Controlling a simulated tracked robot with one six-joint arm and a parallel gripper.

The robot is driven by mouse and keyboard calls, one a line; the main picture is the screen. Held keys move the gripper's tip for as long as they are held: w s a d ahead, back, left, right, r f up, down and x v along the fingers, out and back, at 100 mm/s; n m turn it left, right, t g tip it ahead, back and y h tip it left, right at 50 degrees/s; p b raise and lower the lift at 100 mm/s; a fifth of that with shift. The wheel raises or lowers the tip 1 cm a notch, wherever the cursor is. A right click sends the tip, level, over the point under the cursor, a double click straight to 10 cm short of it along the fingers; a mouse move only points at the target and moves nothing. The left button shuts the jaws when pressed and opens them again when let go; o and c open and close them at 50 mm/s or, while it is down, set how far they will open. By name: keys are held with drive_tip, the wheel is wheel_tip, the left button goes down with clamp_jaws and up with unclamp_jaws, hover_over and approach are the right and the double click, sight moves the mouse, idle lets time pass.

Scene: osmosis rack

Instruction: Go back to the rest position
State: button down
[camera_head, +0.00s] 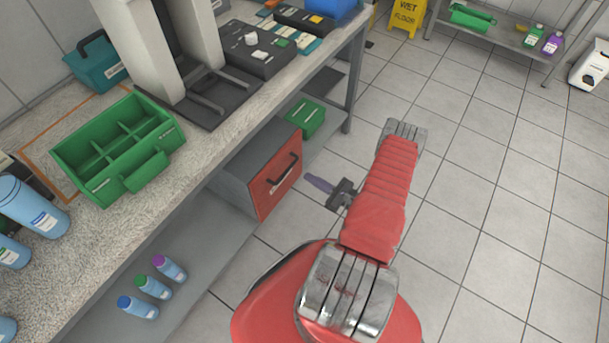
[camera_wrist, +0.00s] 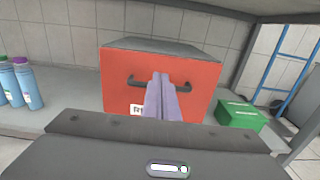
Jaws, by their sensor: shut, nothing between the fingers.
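My gripper (camera_head: 318,184) is at the end of my red arm, over the floor to the right of the bench. In the wrist view its two purple-grey fingers (camera_wrist: 161,98) are together with nothing between them. They point at a red-fronted drawer box (camera_wrist: 200,70) with a dark handle (camera_wrist: 190,88). The fingers hide the middle of the handle and part of the label. In the head view the red front (camera_head: 268,187) stands on the lower shelf and a gap shows between it and my fingertips.
A green box (camera_wrist: 240,117) stands right of the red drawer. Three bottles (camera_head: 153,285) stand on the lower shelf (camera_head: 190,245). A green divided caddy (camera_head: 95,190) sits on the bench top. A yellow wet-floor sign (camera_head: 405,18) stands at the back. The tiled floor (camera_head: 490,190) at right is clear.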

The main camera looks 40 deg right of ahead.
drive_tip(key=shift+s, duration=0.35)
idle(0.4)
drive_tip(key=s+a+r+n+g+y, duration=0.2)
drive_tip(key=s+a+n+g+y, duration=0.35)
drive_tip(key=a, duration=0.55)
drive_tip(key=s+a+r+n+g+h, duration=0.1)
drive_tip(key=a+r+n+g+h, duration=0.2)
drive_tip(key=r+n, duration=0.6)
drive_tip(key=s+a+r+n+g+h, duration=0.15)
drive_tip(key=r+n+g, duration=0.35)
drive_tip(key=r, duration=0.9)
drive_tip(key=s+a+r+n+g+h, duration=0.1)
drive_tip(key=a+r+n+g+h, duration=0.15)
drive_tip(key=r+n+g, duration=0.6)
drive_tip(key=s+a+r+n+t+h, duration=0.1)
drive_tip(key=a+r+t, duration=0.4)
drive_tip(key=r, duration=0.6)
drive_tip(key=s+a+r+n+t+h, duration=0.2)
drive_tip(key=a+r+n+t, duration=0.2)
drive_tip(key=a+r, duration=0.4)
wheel_tip(320, 180, up, 3)
drive_tip(key=shift+f+t, duration=0.1)
drive_tip(key=shift+t, duration=0.5)
